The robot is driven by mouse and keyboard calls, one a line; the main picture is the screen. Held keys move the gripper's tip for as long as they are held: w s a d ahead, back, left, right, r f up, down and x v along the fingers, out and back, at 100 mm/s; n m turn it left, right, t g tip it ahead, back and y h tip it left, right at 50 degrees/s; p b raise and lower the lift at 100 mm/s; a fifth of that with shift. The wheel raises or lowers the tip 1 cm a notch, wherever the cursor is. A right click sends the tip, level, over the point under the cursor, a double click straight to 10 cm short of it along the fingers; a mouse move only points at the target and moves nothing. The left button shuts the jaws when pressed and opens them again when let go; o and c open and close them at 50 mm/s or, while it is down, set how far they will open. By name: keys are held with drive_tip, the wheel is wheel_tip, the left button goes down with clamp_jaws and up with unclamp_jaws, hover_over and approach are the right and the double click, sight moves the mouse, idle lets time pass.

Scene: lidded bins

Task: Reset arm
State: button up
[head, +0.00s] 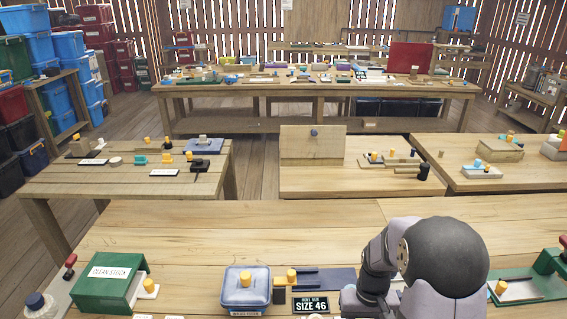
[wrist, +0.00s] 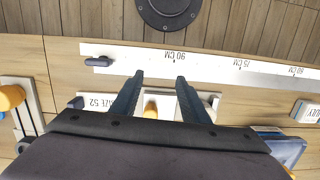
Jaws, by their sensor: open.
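My gripper (wrist: 160,80) is open in the wrist view, with two dark fingers spread apart and nothing held between them. Below and between the fingers, a yellow knob (wrist: 151,110) shows on a pale plate beside a "SIZE 52" label (wrist: 101,101). I cannot tell how high the fingers are above it. In the head view my arm stands at the lower right of the near bench; its gripper end cannot be made out there. A blue lidded bin (head: 246,293) with a yellow knob on top sits left of my arm, its lid on.
A green "CLEAN STOCK" box (head: 108,283) stands at the near left. A "SIZE 46" sign (head: 311,305) lies near my arm. A green tray (head: 520,286) is at the right. A white ruler strip (wrist: 210,62) crosses the wrist view. The near bench's far half (head: 200,222) is clear.

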drive_tip(key=s+a+r, duration=0.2)
drive_tip(key=s, duration=0.4)
drive_tip(key=s+a+r, duration=0.1)
drive_tip(key=s, duration=0.6)
drive_tip(key=shift+n+t, duration=0.3)
drive_tip(key=shift+t, duration=0.5)
drive_tip(key=shift+w+a+r, duration=0.15)
drive_tip(key=shift+a+r, duration=0.2)
drive_tip(key=shift+r, duration=0.4)
drive_tip(key=shift+w+a+r, duration=0.15)
drive_tip(key=shift+a+r, duration=0.15)
drive_tip(key=shift+r, duration=0.5)
drive_tip(key=shift+w+a+r, duration=0.15)
drive_tip(key=shift+a+r, duration=0.2)
drive_tip(key=shift+r, duration=0.4)
